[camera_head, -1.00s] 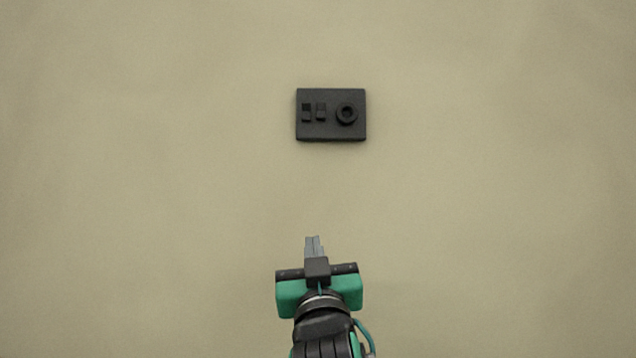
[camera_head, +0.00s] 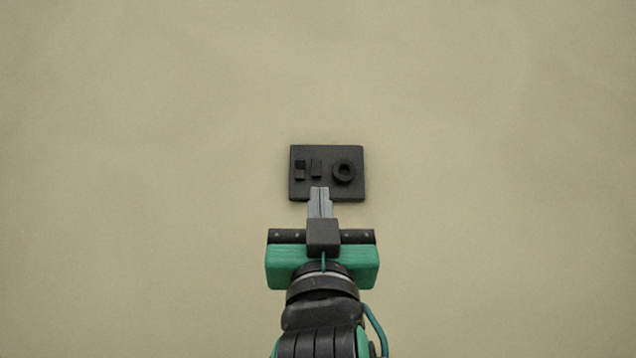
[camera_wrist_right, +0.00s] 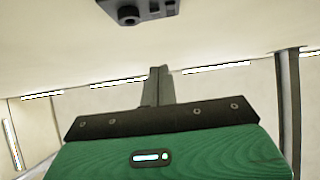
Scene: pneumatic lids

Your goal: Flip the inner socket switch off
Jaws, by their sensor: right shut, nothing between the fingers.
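A dark grey socket plate (camera_head: 328,195) is fixed on the pale surface in front of me. It carries a round socket (camera_head: 344,171) on the right and two small rocker switches on the left. The inner switch (camera_head: 316,168) is the one nearer the socket; the outer switch (camera_head: 300,170) is left of it. The two look shaded differently, but their positions are hard to tell. My right gripper (camera_head: 319,190) is shut and empty, its tips overlapping the plate's lower edge, below the inner switch. The right wrist view shows the plate (camera_wrist_right: 108,10) beyond the fingertips (camera_wrist_right: 158,70), apart from them. My left gripper is out of view.
The pale surface (camera_head: 480,120) around the plate is bare and clear on all sides. Light strips (camera_wrist_right: 222,66) and a dark upright post (camera_wrist_right: 289,110) show in the background of the right wrist view.

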